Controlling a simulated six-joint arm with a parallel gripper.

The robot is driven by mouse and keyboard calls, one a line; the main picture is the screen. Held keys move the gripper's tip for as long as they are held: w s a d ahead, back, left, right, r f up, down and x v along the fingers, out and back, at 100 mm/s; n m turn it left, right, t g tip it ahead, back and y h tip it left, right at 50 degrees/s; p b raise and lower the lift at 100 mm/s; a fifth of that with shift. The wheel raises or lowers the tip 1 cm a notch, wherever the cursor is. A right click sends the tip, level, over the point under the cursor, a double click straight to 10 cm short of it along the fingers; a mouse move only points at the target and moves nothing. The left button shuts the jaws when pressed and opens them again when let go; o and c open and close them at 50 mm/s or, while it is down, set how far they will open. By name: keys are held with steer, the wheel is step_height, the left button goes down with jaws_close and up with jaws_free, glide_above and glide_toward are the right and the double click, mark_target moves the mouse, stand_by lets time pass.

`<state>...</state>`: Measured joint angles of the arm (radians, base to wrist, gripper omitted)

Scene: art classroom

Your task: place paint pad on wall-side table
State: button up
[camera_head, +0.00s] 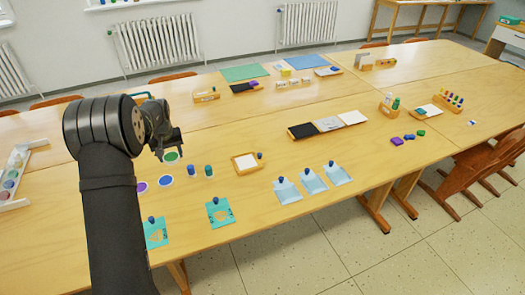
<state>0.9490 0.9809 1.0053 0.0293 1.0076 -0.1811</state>
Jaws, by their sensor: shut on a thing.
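My gripper (167,143) is at the left, over the front table (290,145), pointing down. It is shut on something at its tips. A round paint pad with a green centre and pale rim (171,157) shows right under the fingertips and appears to be the held thing; the contact is too small to make out. Two similar pads, one purple (141,187) and one blue (166,181), lie on the table just in front. The table row nearer the radiator wall (185,100) stands behind, joined to the front row. My arm hides part of both tables.
Blue and teal bottles (194,170) stand right of the pads. A wooden tray (245,171) and teal cards with knobs (220,212) lie nearby. Green (244,73) and blue (306,62) mats lie on the wall-side row; its left part near small wooden holder (206,95) is clear.

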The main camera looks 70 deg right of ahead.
steer(key=shift+s+d, duration=0.1)
steer(key=shift+d, duration=0.05)
glide_above(153, 177)
step_height(153, 177, down, 7)
steer(key=shift+s, duration=0.1)
steer(key=shift+f, duration=2)
steer(key=shift+f, duration=0.1)
steer(key=o, duration=0.6)
steer(key=shift+f, duration=0.1)
steer(key=o, duration=0.4)
steer(key=shift+o, duration=0.2)
